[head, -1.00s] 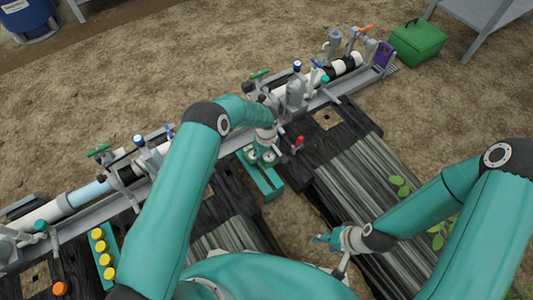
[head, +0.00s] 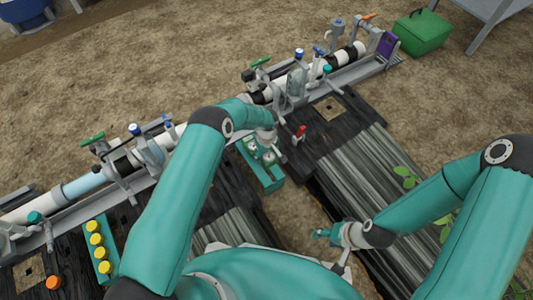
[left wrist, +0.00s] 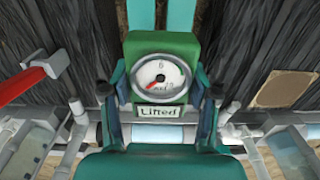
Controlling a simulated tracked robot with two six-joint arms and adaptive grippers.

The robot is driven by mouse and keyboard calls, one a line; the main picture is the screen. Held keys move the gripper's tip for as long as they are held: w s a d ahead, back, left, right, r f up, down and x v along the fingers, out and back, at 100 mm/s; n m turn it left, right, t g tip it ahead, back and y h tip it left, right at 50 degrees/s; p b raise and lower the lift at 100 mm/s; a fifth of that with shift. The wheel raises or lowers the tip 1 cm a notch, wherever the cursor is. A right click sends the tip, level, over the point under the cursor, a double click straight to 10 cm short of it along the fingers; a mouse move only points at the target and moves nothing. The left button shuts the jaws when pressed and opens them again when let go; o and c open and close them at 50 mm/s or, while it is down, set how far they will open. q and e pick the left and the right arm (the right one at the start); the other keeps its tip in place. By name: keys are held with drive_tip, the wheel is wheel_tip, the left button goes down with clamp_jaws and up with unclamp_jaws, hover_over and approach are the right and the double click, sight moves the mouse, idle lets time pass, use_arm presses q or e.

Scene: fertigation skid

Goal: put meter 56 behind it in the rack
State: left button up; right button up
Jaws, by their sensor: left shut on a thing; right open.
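In the left wrist view my left gripper (left wrist: 161,98) is shut on a green meter (left wrist: 190,48), one finger on each side. The meter has a white round dial with a red needle and a label reading "Lifted"; I cannot read a 56 on it. In the head view my left gripper (head: 267,140) is at the far end of the teal rack (head: 268,182), where small white dials show. My wrist partly hides that end, so I cannot tell whether the held meter touches the rack. My right gripper (head: 325,234) is open and empty, low and to the right.
A pipe rail (head: 72,215) with valves runs diagonally behind the rack. A red-handled valve (head: 300,133) stands just right of my left gripper. A tray of yellow-capped bottles (head: 103,275) is at the left. A green box (head: 422,34) stands at the far right.

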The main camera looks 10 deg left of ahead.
use_arm(q)
drive_tip(key=shift+f+b, duration=2.2)
drive_tip(key=shift+f, duration=0.15)
drive_tip(key=shift+s+d, duration=0.1)
drive_tip(key=shift+f+b, duration=0.15)
drive_tip(key=shift+b, duration=0.2)
drive_tip(key=shift+f+b, duration=1.85)
drive_tip(key=o, duration=1.3)
drive_tip(key=shift+r, duration=0.1)
drive_tip(key=shift+r+p, duration=2.45)
drive_tip(key=shift+r, duration=1.5)
